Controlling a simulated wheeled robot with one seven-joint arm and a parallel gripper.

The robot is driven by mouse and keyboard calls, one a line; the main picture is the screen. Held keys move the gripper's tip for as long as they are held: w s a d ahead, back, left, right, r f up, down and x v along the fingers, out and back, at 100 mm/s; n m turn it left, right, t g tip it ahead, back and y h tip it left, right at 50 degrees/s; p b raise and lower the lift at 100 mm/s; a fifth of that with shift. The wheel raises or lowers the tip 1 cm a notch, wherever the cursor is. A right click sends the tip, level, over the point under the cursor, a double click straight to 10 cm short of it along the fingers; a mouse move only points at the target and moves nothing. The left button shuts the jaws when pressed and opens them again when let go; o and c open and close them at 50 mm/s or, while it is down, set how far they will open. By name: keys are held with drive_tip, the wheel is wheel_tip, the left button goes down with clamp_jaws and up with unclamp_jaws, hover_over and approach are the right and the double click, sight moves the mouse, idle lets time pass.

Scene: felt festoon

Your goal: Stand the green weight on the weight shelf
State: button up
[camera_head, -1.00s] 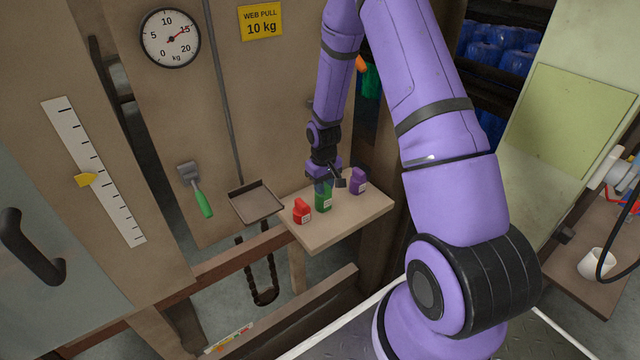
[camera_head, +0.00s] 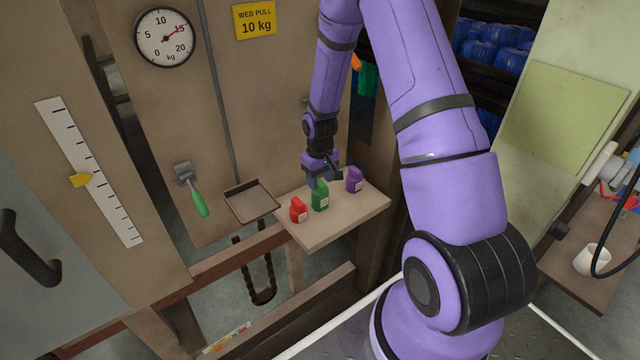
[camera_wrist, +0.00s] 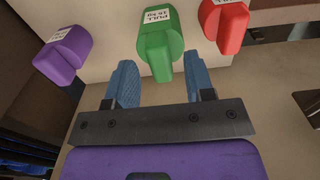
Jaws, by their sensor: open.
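The green weight (camera_head: 320,196) stands upright on the weight shelf (camera_head: 345,222), between the red weight (camera_head: 298,211) and the purple weight (camera_head: 354,180). In the wrist view the green weight (camera_wrist: 156,45) has a white label and its narrow top points toward my gripper (camera_wrist: 160,82). My gripper's blue fingers are spread, one to each side of that top, with gaps between fingers and weight. In the head view my gripper (camera_head: 322,180) is just above and behind the green weight. The fingertips are partly hidden there.
A small empty hanging tray (camera_head: 250,203) is left of the shelf, with a chain below it. A dial gauge (camera_head: 164,38) and a yellow "WEB PULL 10 kg" sign (camera_head: 255,20) are above. The shelf's front is bare.

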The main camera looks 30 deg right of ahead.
drive_tip(key=s+a+r+t, duration=0.1)
drive_tip(key=s+a+r, duration=0.15)
drive_tip(key=r, duration=0.75)
drive_tip(key=s+a+r+t, duration=0.15)
drive_tip(key=s+r, duration=0.25)
drive_tip(key=r, duration=0.6)
drive_tip(key=s+a+r, duration=0.2)
drive_tip(key=s+r, duration=0.1)
drive_tip(key=r, duration=0.8)
drive_tip(key=s+a+r+t, duration=0.1)
drive_tip(key=s+r, duration=0.3)
drive_tip(key=s, duration=0.5)
drive_tip(key=s+a+r+t, duration=0.1)
drive_tip(key=s+a+r, duration=0.3)
drive_tip(key=s, duration=0.5)
drive_tip(key=shift+s+a+r+t, duration=0.2)
drive_tip(key=shift+s+r+t, duration=0.15)
drive_tip(key=shift+r, duration=0.2)
drive_tip(key=shift+w, duration=0.1)
